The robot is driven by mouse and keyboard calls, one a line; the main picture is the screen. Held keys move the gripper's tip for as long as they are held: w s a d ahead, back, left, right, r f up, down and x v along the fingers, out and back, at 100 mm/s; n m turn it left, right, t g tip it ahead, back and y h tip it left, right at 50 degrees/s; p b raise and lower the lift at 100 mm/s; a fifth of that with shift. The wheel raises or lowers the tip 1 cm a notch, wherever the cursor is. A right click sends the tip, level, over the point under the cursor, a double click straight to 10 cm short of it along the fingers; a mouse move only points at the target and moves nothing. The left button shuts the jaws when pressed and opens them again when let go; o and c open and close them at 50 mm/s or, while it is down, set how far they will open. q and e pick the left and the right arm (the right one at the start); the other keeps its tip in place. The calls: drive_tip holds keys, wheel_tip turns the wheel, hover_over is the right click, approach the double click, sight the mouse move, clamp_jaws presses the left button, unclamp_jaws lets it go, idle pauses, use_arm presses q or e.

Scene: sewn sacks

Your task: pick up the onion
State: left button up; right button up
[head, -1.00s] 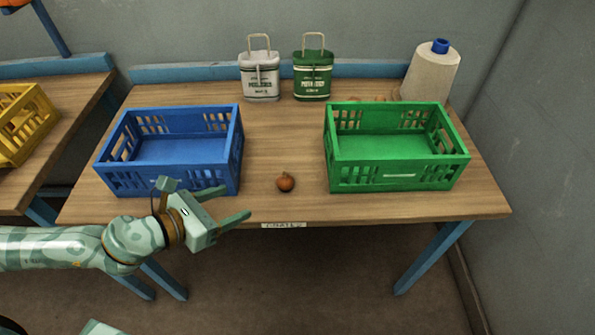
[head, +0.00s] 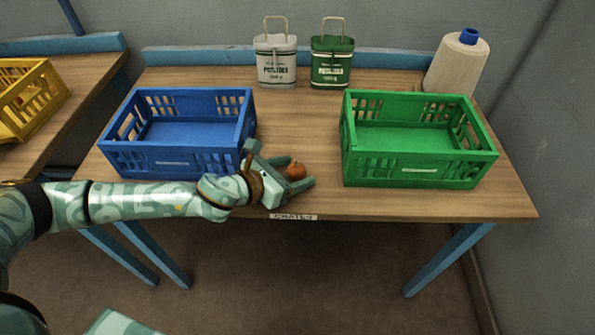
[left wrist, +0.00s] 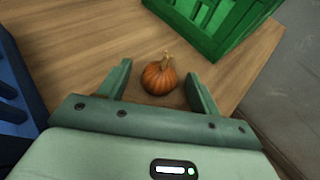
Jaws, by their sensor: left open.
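The onion (head: 296,171) is small, round and orange-brown with a short stem. It lies on the wooden table between the blue crate and the green crate, near the front edge. My left gripper (head: 301,173) is open, with its fingers pointing right at the onion. In the left wrist view the onion (left wrist: 159,76) sits between the tips of the two fingers (left wrist: 158,83), with a gap on each side. The onion appears upright and untouched. My right gripper is not in view.
A blue crate (head: 180,168) stands left, close to my left gripper. A green crate (head: 420,172) stands right. Two small sacks, one white (head: 276,62) and one green (head: 331,62), and a thread cone (head: 455,68) stand at the back.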

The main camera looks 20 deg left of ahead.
use_arm(q)
drive_tip(key=shift+s+r, duration=0.1)
drive_tip(key=c, duration=1)
